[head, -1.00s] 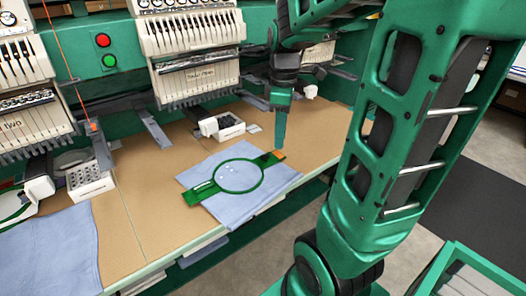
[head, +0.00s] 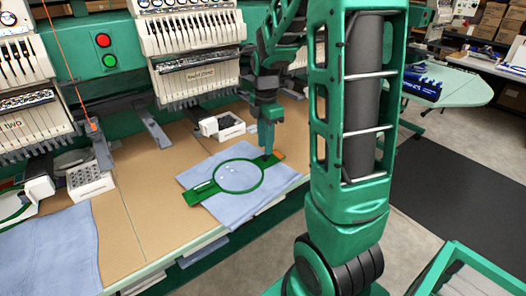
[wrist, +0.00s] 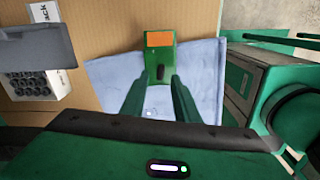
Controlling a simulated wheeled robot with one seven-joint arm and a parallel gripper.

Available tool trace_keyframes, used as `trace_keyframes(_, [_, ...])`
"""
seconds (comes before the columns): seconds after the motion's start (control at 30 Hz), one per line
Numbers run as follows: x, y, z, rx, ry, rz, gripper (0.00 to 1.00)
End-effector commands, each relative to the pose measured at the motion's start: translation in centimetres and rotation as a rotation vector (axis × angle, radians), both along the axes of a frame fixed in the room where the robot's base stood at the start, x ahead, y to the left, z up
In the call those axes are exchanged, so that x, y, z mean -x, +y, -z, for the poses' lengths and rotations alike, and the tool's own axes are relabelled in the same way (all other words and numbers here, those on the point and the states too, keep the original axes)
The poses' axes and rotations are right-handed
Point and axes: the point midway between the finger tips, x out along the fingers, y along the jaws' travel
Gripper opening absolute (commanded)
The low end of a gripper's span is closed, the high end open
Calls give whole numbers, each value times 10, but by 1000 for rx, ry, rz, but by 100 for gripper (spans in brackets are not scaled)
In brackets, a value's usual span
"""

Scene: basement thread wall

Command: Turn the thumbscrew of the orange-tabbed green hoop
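The green hoop (head: 199,193) lies flat on a light-blue cloth on the table, and its tab has an orange end (head: 281,154). In the wrist view the orange patch (wrist: 160,39) sits at the far end of the tab. A small dark upright piece, seemingly the thumbscrew (wrist: 160,74), stands on the tab nearer me. My gripper (wrist: 160,78) is open, its two green fingers apart with the dark piece in line with the gap between the tips. In the head view my gripper (head: 267,153) points down over the tab; contact cannot be told.
White holders with dark holes (head: 90,183) and (head: 222,126) stand on the tan table (head: 130,215). Embroidery machine heads (head: 198,60) hang behind. A second blue cloth (head: 55,250) with another hoop lies at left. The table between the cloths is clear.

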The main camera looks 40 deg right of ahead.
Motion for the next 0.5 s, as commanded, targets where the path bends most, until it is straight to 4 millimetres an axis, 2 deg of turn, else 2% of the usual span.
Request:
trace_keyframes(0.03, [1, 0, 9, -2, 3, 0, 28])
trace_keyframes(0.2, [0, 1, 27, -1, 2, 0, 28])
trace_keyframes(0.5, [0, 0, 35, 0, -1, 0, 28])
